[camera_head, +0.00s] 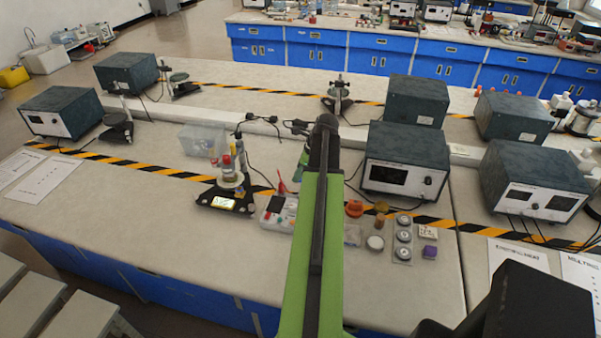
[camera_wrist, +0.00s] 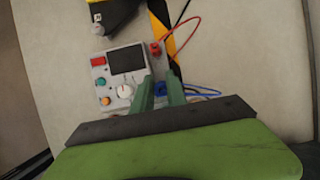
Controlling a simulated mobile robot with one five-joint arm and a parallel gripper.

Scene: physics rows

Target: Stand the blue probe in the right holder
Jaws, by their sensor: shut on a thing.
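In the wrist view my gripper (camera_wrist: 161,95) has its two green fingers shut around the blue probe (camera_wrist: 161,88), beside the lower right of a pale meter box. Only a small blue part shows between the fingers, with a blue lead curving off to the right. The meter box (camera_wrist: 103,75) has a dark screen, a white dial and coloured buttons. A red probe (camera_wrist: 155,50) with a red lead is at the box's upper right. I cannot make out the right holder clearly.
A dark stand with a lit display (camera_head: 224,202) is left of the meter box. Right of my arm are a metal plate with round weights (camera_head: 404,238), a purple block (camera_head: 430,250) and a large grey instrument (camera_head: 404,160). Bare bench lies in front.

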